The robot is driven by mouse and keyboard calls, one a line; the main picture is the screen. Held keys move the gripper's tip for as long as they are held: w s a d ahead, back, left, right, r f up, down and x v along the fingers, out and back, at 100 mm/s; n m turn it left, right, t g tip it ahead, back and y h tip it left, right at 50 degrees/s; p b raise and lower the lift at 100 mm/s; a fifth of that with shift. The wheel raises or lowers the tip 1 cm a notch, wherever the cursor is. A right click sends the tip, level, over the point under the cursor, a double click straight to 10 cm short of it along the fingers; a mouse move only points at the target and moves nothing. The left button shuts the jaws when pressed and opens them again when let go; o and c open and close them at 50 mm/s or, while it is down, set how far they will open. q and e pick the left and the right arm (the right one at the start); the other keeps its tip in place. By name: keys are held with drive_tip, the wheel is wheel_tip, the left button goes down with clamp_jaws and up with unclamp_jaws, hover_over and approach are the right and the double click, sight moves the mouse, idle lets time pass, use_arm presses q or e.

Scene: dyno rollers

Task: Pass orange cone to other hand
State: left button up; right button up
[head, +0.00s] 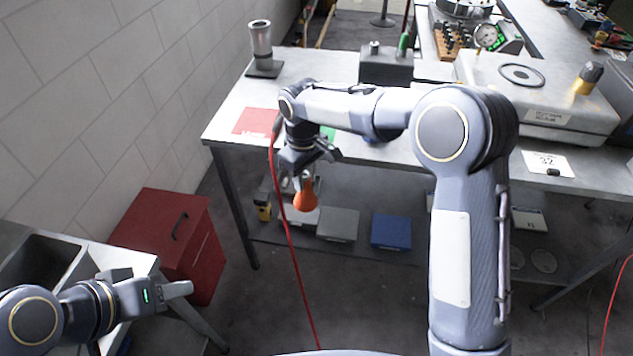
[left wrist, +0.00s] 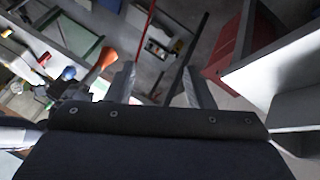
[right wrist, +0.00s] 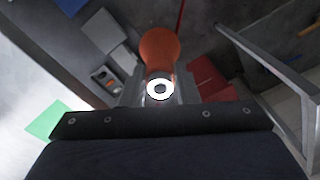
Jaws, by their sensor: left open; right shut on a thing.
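The orange cone (head: 305,196) hangs below my right gripper (head: 304,163) in the head view, in front of the workbench. In the right wrist view the orange cone (right wrist: 159,48) sticks out past the fingers, and my right gripper (right wrist: 160,88) is shut on its pale, ring-ended part. My left gripper (head: 185,289) is at the lower left in the head view, well apart from the cone. In the left wrist view my left gripper (left wrist: 160,82) has its two fingers apart and nothing between them. The orange cone (left wrist: 101,64) shows there to the left, beyond the left finger.
A workbench (head: 225,125) with a lower shelf stands behind the cone. A red cabinet (head: 170,232) stands at left, beside a table with a grey sink (head: 42,262). A red cable (head: 283,220) hangs near the cone. The space between the two grippers looks free.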

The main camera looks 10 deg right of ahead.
use_arm(q)
drive_tip(key=shift+o, duration=0.3)
drive_tip(key=w+a+y, duration=0.1)
drive_tip(key=w+a, duration=0.1)
drive_tip(key=w, duration=0.2)
drive_tip(key=w+a+m+t+y, duration=0.1)
drive_tip(key=w+a, duration=0.1)
drive_tip(key=w, duration=0.3)
drive_tip(key=shift+w+a+f+t+y, duration=0.2)
drive_tip(key=shift+a+t+y, duration=0.05)
drive_tip(key=shift+t+y, duration=0.05)
use_arm(e)
drive_tip(key=shift+a+r, duration=0.1)
drive_tip(key=shift+a, duration=0.05)
use_arm(q)
drive_tip(key=w+d+f+m+t, duration=0.15)
drive_tip(key=w+m, duration=0.25)
drive_tip(key=w, duration=0.7)
drive_tip(key=m+g+h, duration=0.2)
drive_tip(key=m+h, duration=0.7)
drive_tip(key=h, duration=0.3)
approach(308, 188)
drive_tip(key=x, duration=0.7)
drive_tip(key=f+x, duration=0.1)
drive_tip(key=x, duration=0.3)
drive_tip(key=shift+w+a+f, duration=0.1)
drive_tip(key=shift+w+a, duration=0.3)
drive_tip(key=shift+w, duration=0.05)
